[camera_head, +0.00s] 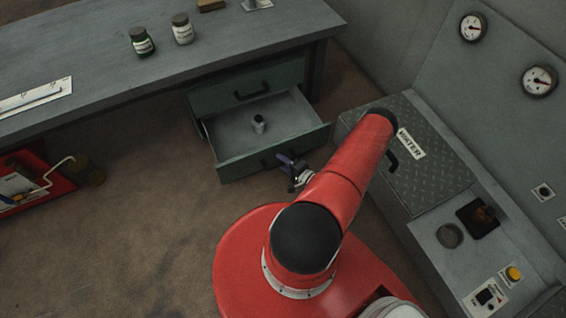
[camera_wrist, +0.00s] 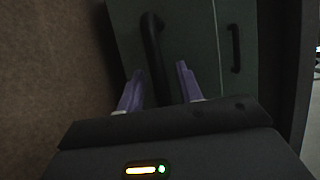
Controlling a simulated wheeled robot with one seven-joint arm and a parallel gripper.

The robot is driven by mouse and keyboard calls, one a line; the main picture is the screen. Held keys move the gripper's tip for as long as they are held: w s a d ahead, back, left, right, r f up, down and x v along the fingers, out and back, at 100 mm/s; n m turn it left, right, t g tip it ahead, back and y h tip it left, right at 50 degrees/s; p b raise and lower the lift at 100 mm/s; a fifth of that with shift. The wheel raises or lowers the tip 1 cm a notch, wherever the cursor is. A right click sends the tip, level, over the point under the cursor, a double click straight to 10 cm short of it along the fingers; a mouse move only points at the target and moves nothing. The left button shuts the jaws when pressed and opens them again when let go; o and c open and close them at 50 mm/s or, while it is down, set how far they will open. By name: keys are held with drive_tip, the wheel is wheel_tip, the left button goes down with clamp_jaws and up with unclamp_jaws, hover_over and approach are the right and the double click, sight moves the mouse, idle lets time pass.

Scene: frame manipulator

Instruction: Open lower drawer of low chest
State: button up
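The low chest (camera_head: 211,97) is a dark green unit under the desk. Its lower drawer (camera_head: 240,166) is pulled out, and a small dark cylinder with a light top (camera_head: 259,124) stands inside. The upper drawer (camera_head: 228,95) is shut. My gripper (camera_head: 288,162) is at the lower drawer's front, near its right half. In the wrist view, the lower drawer's dark handle (camera_wrist: 152,45) runs between the two purple fingers of my gripper (camera_wrist: 160,88). The fingers are apart, with a gap visible on either side of the handle. The upper drawer's handle (camera_wrist: 235,48) shows further right.
A grey desk (camera_head: 100,75) with two jars (camera_head: 183,30) stands above the chest. A grey console (camera_head: 425,205) with a hatch marked WATER is close to my arm's right. A red toolbox (camera_head: 58,178) is at the left. The brown floor (camera_head: 130,235) before the desk is clear.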

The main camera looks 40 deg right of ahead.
drive_tip(key=a+v, duration=0.1)
drive_tip(key=v, duration=0.6)
drive_tip(key=shift+s+d, duration=0.4)
drive_tip(key=shift+d, duration=0.1)
drive_tip(key=shift+r, duration=0.1)
drive_tip(key=w+a+r+n+g+y, duration=0.3)
drive_tip(key=a+r+n+g, duration=0.1)
drive_tip(key=r, duration=0.6)
drive_tip(key=w+a+r+n+g+y, duration=0.3)
drive_tip(key=w+a+r+n+g, duration=0.1)
drive_tip(key=r, duration=0.7)
drive_tip(key=w+a+r+n+g+y, duration=0.2)
drive_tip(key=w+a+r+n+g, duration=0.15)
drive_tip(key=r, duration=0.65)
drive_tip(key=s+a+r+n+h, duration=0.2)
drive_tip(key=s+a+r+h, duration=0.1)
drive_tip(key=r, duration=0.5)
drive_tip(key=s+a+r+n+t+h, duration=0.1)
drive_tip(key=s+a+r+n+h, duration=0.1)
drive_tip(key=s+a+r, duration=0.4)
drive_tip(key=s+a+r+n+h, duration=0.2)
drive_tip(key=s+a+r+h, duration=0.3)
drive_tip(key=r, duration=0.4)
drive_tip(key=shift+s+r, duration=0.3)
drive_tip(key=shift+s, duration=0.15)
